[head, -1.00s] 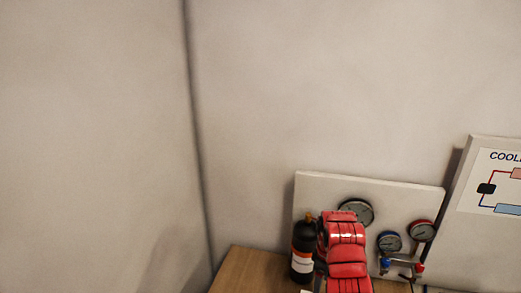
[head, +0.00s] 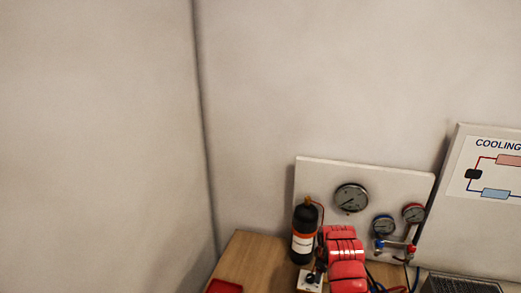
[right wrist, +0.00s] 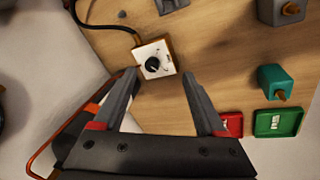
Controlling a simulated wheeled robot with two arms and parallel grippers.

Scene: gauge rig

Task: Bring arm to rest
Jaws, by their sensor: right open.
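My right arm shows as a red segmented shape (head: 345,262) in the head view, in front of the gauge board. In the right wrist view my right gripper (right wrist: 160,78) is open, with its two dark fingers apart and nothing between them. A small white box with a black knob (right wrist: 154,60) lies just beyond the fingertips on the wooden table; it also shows in the head view (head: 308,281), left of the red arm. I cannot tell how high the fingers are above the table. My left gripper is not in view.
A black bottle (head: 304,232) stands left of the arm. The gauge board (head: 310,175) is behind, with a poster board (head: 450,220) at right. The wrist view shows a green tray (right wrist: 278,122), a red tray (right wrist: 232,124), a teal block (right wrist: 272,80) and a black cable (right wrist: 98,28).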

